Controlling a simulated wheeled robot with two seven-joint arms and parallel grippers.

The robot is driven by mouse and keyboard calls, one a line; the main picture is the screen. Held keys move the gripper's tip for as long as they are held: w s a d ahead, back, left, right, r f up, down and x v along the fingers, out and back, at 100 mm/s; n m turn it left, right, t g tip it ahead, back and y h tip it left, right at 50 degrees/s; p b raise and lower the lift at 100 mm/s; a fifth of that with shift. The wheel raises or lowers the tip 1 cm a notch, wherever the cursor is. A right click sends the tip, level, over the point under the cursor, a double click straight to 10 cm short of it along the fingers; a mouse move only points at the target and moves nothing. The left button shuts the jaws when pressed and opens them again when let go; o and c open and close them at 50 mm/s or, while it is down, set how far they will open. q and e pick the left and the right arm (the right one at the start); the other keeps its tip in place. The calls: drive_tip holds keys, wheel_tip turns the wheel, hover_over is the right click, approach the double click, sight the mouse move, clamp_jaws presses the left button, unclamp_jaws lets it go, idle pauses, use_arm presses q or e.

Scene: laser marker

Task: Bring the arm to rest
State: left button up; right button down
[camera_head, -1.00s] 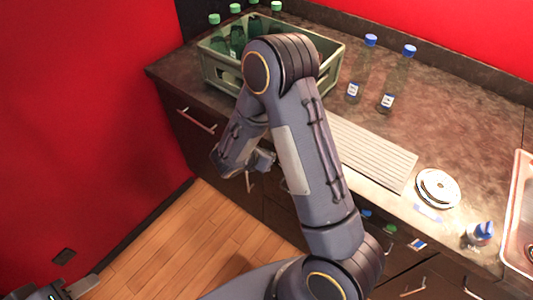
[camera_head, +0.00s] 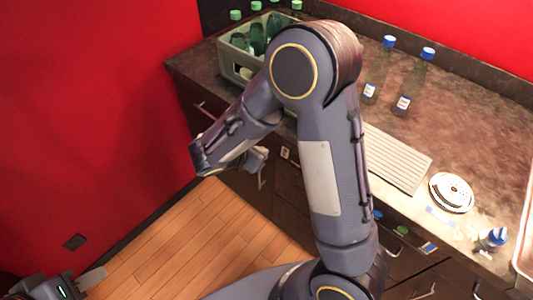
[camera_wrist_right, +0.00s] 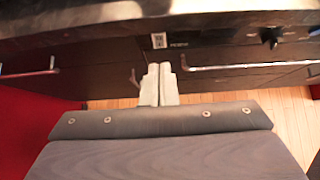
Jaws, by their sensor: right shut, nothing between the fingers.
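My right arm crosses the middle of the head view, its elbow raised in front of the counter and its forearm folded down to the left. My right gripper (camera_head: 262,180) hangs in front of the dark drawers, partly hidden by its wrist. In the right wrist view its two pale fingers (camera_wrist_right: 160,84) are together with nothing between them, pointing toward the cabinet fronts. My left gripper (camera_head: 92,279) is at the lower left edge, over the floor. Only part of it shows, so its opening is unclear.
A green crate (camera_head: 229,62) with green-capped bottles stands on the counter behind my elbow. Two blue-capped bottles (camera_head: 371,90) (camera_head: 404,103), a ribbed board (camera_head: 398,160), a white disc (camera_head: 451,192) and a small blue-topped bottle (camera_head: 494,238) are to the right. Wooden floor (camera_head: 190,245) is clear.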

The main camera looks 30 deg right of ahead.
drive_tip(key=shift+a+r, duration=0.15)
drive_tip(key=shift+r, duration=0.15)
idle(0.4)
drive_tip(key=s+d+r+m+g+y, duration=0.2)
drive_tip(key=s+m, duration=0.3)
drive_tip(key=s+d+r+m+g+y, duration=0.1)
drive_tip(key=s+d+r+m+y, duration=0.15)
drive_tip(key=s+m, duration=0.25)
drive_tip(key=s+a+r+m+t+y, duration=0.5)
drive_tip(key=s+m+y, duration=0.3)
drive_tip(key=m, duration=0.6)
drive_tip(key=shift+s+r, duration=0.8)
drive_tip(key=shift+s, duration=0.25)
